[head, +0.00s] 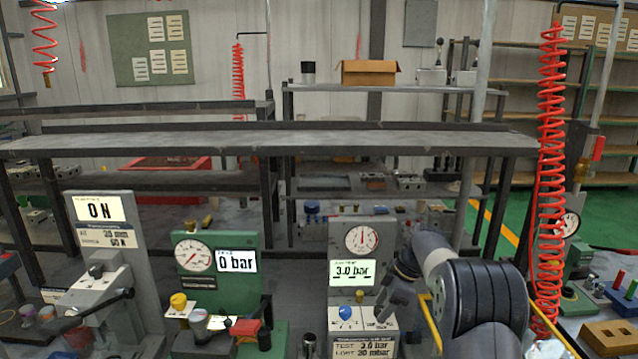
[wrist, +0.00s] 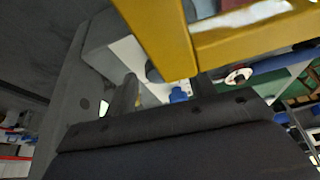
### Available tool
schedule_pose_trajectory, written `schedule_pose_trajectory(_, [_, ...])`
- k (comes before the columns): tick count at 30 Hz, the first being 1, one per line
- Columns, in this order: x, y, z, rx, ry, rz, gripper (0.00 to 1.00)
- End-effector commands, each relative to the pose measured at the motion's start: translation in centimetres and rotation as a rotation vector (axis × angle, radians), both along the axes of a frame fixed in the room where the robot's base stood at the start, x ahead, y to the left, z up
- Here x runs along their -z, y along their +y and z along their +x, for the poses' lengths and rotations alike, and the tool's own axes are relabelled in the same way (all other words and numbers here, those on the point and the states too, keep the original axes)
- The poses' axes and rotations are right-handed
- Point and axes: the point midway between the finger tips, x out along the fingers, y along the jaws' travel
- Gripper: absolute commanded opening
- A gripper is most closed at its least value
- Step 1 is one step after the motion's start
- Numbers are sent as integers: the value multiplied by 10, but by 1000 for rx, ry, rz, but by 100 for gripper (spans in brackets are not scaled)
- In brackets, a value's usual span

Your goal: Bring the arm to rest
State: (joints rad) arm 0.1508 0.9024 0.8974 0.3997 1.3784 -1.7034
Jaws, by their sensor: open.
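My arm (head: 470,295) reaches in from the lower right in the head view. My gripper (head: 382,305) points downward in front of the right side of the grey test station (head: 347,235), which has a dial and a "3.0 bar" display. The gripper is open, and I see nothing held in it. In the wrist view, the two dark fingers of my gripper (wrist: 163,92) stand apart, with a blue knob (wrist: 180,94) visible between them, farther off. The blue knob (head: 345,312) sits left of the gripper in the head view. Whether the gripper touches the station is unclear.
A green station (head: 215,262) reading "0 bar" and a grey station (head: 110,240) reading "ON" with a dark lever stand left. A yellow frame (wrist: 220,35) is close to the wrist camera. A red coiled hose (head: 550,180) hangs right of my arm. Benches stand behind.

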Motion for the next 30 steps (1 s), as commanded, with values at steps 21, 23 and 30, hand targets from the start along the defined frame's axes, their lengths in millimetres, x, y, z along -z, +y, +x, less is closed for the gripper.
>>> schedule_pose_trajectory(21, [-49,-21,-1,-4,-5,-1,52])
schedule_pose_trajectory(23, [-60,-26,-1,-4,-6,-1,52])
schedule_pose_trajectory(30, [-105,-44,-3,-5,-4,-1,52])
